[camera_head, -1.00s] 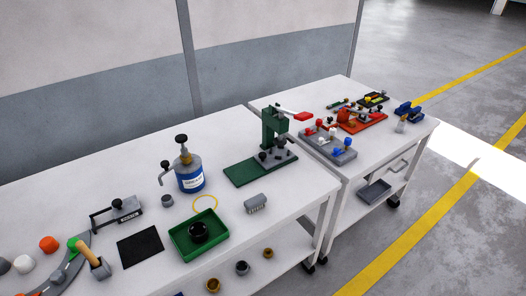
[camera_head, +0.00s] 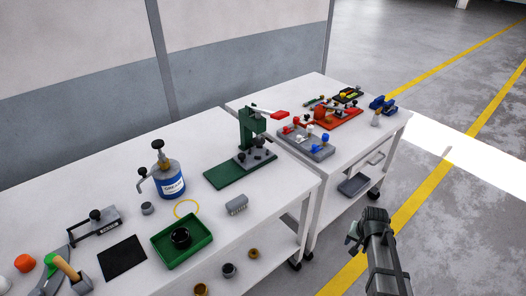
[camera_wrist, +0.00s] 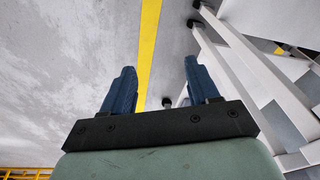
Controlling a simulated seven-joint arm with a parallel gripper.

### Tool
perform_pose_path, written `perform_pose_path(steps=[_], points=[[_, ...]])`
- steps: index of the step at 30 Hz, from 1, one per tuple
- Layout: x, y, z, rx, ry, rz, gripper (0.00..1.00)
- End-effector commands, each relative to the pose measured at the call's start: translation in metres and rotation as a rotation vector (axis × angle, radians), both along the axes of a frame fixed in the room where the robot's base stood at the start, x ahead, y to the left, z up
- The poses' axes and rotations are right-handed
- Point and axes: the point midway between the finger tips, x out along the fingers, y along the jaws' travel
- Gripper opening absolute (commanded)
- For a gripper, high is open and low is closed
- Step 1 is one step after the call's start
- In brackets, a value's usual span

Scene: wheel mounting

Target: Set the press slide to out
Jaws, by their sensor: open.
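The green press (camera_head: 247,130) stands at the right end of the near table, with a red-tipped lever at its top. Its grey slide plate (camera_head: 256,157), with dark knobs, sits at the press column on the right end of the green base (camera_head: 224,178). My gripper (camera_head: 354,235) is in front of and to the right of the tables, above the floor and well apart from the press. In the wrist view my gripper (camera_wrist: 160,92) is open and empty, its two blue fingers spread over the floor.
A blue canister (camera_head: 169,181), a green tray (camera_head: 164,254) and a grey ribbed block (camera_head: 236,205) stand left of and before the press. The second table holds a grey tray (camera_head: 318,153) and a red fixture (camera_head: 340,118). Table legs (camera_wrist: 262,80) show right in the wrist view.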

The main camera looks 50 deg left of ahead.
Motion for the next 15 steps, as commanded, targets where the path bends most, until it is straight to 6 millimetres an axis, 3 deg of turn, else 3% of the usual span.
perform_pose_path(steps=[1, 6, 15], points=[[0.003, 0.025, 0.018, 0.022, -0.023, 0.017, 0.6], [-0.002, 0.095, 0.077, 0.091, -0.086, 0.063, 0.6], [-0.031, 0.196, 0.177, 0.211, -0.168, 0.133, 0.6]])
